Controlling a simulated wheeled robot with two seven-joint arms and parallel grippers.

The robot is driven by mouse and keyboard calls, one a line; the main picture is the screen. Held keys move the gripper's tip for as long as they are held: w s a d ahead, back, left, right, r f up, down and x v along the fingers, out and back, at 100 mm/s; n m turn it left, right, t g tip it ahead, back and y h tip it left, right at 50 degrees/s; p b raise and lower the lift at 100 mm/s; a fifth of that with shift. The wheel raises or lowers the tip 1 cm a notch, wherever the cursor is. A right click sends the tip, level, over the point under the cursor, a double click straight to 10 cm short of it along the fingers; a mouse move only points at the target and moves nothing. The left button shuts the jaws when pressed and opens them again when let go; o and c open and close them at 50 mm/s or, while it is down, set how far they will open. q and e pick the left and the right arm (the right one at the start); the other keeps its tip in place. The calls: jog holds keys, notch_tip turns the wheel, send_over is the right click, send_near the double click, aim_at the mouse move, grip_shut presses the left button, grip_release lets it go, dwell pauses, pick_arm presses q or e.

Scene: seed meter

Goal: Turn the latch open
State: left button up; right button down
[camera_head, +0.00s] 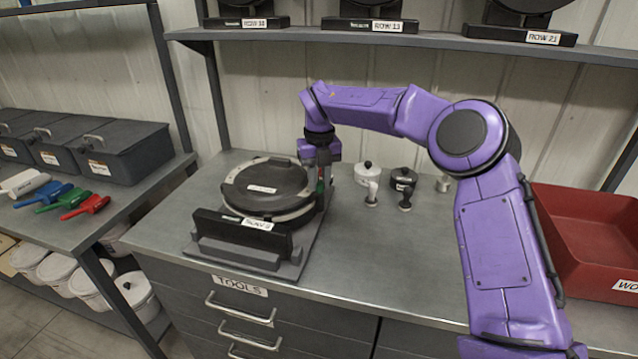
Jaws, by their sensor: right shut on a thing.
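The seed meter (265,187) is a round black housing with a pale rim, lying on a grey stand (234,257) with a labelled front plate. My right gripper (321,178) points down at the meter's right edge, where the latch would be. My left gripper is not in view.
Small white and black lidded pots (403,178) and two knob-like tools (372,194) stand right of the meter. A red bin (590,235) is at the far right. A shelf (430,42) with labelled units runs above. Scoops (84,207) and grey bins (120,150) are on the left bench.

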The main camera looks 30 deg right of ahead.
jog(key=m+b, duration=0.3)
jog(key=m, duration=0.1)
jog(key=shift+f+m, duration=0.1)
jog(key=shift+m, duration=0.2)
jog(key=m+b, duration=0.2)
jog(key=m, duration=0.1)
jog(key=shift+m, duration=0.4)
jog(key=m+b, duration=0.3)
jog(key=m, duration=0.1)
jog(key=shift+m+b, duration=0.85)
jog(key=shift+m, duration=0.55)
jog(key=shift+r, duration=0.2)
jog(key=c, duration=0.9)
grip_release()
jog(key=shift+a, duration=0.1)
jog(key=shift+c, duration=0.2)
